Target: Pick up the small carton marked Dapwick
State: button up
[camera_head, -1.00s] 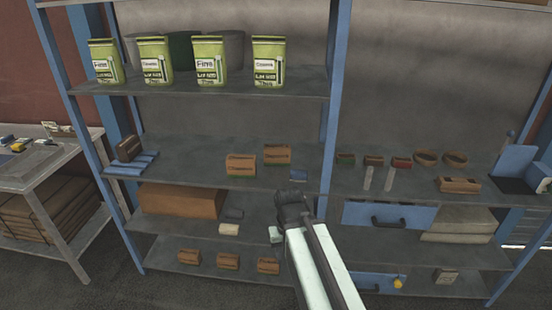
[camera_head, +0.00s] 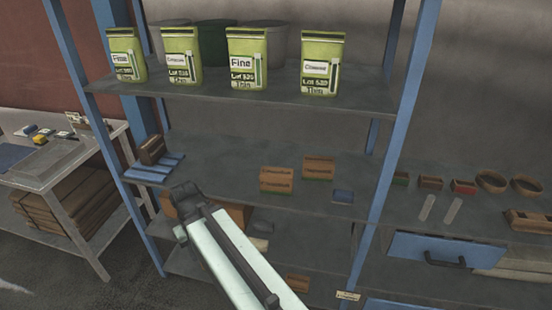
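Two small brown cartons with green bases stand on the middle shelf, a left one (camera_head: 276,180) and a right one (camera_head: 319,168). Another small brown carton (camera_head: 152,150) stands at the left end of that shelf, on a blue slatted holder (camera_head: 155,169). The carton labels are too small to read, so I cannot tell which is marked Dapwick. My gripper (camera_head: 184,198) is at the end of my pale arm, in front of the middle shelf's front edge, apart from the cartons in the picture. Its fingers are not clear, and I see nothing held.
Several green powder bags (camera_head: 247,62) stand on the upper shelf. Blue posts (camera_head: 391,150) divide the bays. A side table (camera_head: 60,155) is at left. My arm hides part of the lower shelves.

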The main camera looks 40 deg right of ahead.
aim_at(317, 168)
jog(key=u, duration=0.25)
jog(key=i, duration=1.4)
jog(key=z, duration=0.25)
